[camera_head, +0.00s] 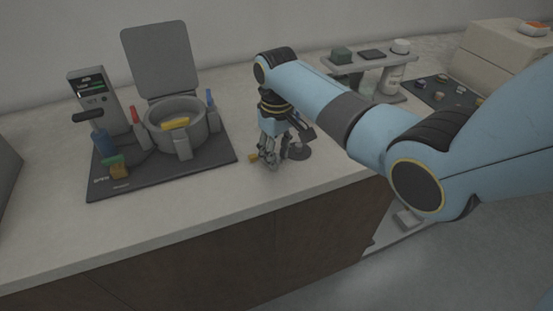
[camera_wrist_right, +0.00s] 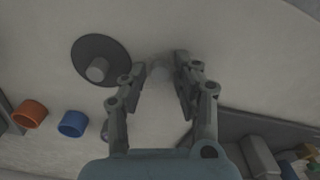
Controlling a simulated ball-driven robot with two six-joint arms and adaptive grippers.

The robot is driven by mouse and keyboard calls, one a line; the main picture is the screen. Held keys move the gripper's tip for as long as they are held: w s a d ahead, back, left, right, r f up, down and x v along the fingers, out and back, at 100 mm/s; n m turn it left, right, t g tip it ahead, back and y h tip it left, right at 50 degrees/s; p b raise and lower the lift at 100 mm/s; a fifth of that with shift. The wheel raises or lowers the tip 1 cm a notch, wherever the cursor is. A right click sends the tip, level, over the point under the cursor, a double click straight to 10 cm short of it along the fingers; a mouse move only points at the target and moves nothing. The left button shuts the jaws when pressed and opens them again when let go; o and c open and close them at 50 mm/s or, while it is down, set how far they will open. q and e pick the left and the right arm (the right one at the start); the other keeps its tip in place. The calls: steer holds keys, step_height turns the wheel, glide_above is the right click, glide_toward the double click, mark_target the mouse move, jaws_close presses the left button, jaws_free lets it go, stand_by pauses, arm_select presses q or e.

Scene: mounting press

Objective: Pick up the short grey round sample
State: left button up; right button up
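My right gripper (camera_head: 269,160) points down over the counter, right of the press. In the right wrist view its two fingers (camera_wrist_right: 157,74) are spread apart. A pale grey round piece (camera_wrist_right: 159,69), likely the short grey sample, shows faintly between the fingertips. I see a gap to the left finger; whether the right finger touches it I cannot tell. In the head view the gripper hides most of this spot. My left gripper is in neither view.
A dark round disc (camera_wrist_right: 88,49) with a grey post stands close beside the fingers. Orange (camera_wrist_right: 31,113) and blue (camera_wrist_right: 73,123) cylinders stand nearby. The press (camera_head: 176,121) with raised lid is left of the gripper; a rack (camera_head: 372,66) stands behind right.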

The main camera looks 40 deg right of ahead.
steer(key=shift+f, duration=0.1)
jaws_close()
stand_by(0.3)
